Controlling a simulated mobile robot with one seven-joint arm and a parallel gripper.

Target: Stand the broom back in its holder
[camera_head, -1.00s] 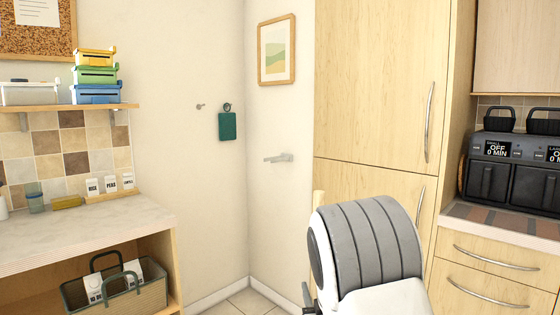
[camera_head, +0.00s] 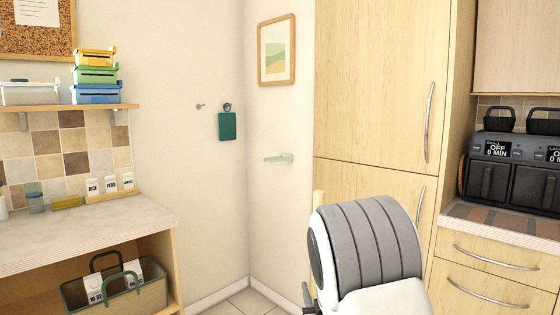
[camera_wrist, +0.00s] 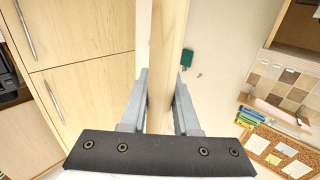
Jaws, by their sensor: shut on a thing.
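My gripper (camera_wrist: 160,88) is shut on the wooden broom handle (camera_wrist: 168,40) in the wrist view. The handle runs between the two grey fingers and out past the top of the picture. In the head view, a short pale wooden end (camera_head: 318,198), likely the handle's top, shows just above my grey arm link, which hides the rest. The broom's head is not in view. A light grey bracket (camera_head: 279,158), which looks like the holder, is fixed to the wall right of the corner. It is empty, and the handle's end appears apart from it, lower and to the right.
A green board (camera_head: 227,126) hangs on a wall hook, with another bare hook (camera_head: 200,106) beside it. A counter (camera_head: 90,230) with a basket (camera_head: 115,290) below stands at left. A tall wooden cabinet (camera_head: 375,90) stands right of the bracket. Floor shows in the corner.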

